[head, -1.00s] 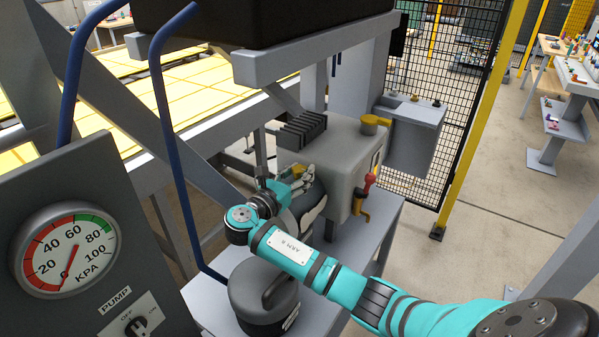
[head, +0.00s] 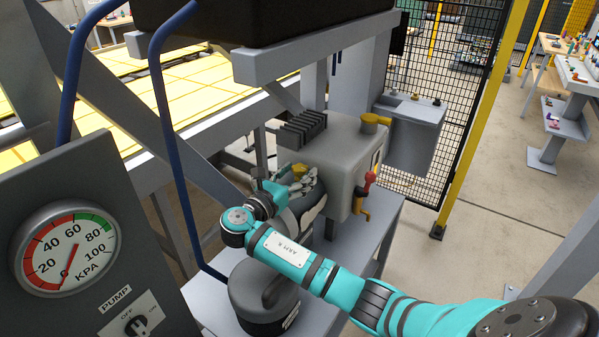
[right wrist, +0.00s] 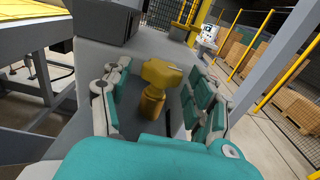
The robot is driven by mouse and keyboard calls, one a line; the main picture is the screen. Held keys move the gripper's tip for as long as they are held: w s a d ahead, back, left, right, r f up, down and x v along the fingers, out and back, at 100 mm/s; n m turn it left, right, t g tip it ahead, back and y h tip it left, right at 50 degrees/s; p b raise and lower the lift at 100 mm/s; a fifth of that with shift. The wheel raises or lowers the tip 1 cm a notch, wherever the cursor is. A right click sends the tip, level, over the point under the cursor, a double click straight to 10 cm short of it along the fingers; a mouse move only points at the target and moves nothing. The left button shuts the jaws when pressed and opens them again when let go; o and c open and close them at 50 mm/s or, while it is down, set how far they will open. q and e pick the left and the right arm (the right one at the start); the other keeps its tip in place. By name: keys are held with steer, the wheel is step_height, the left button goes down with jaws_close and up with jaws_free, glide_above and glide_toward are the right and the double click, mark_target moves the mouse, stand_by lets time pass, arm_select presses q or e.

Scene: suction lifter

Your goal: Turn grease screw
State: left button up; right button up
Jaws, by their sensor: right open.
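A yellow knob (head: 299,172) on a short stem, which looks like the grease screw, shows at the left of the grey pump housing (head: 340,155), partly behind my right gripper. In the right wrist view the yellow knob (right wrist: 160,75) has a wide, blocky head and stands between the gripper's spread fingers. My right gripper (head: 303,186) is open around it; the wrist view shows room on both sides of the knob. I cannot tell whether any finger touches it. My left gripper is not in view.
A dark round canister (head: 264,297) stands below my right arm. A gauge panel (head: 70,253) is at the left, with blue hoses (head: 165,130) nearby.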

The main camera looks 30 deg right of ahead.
steer(key=v, duration=1.1)
steer(key=shift+d+f, duration=0.1)
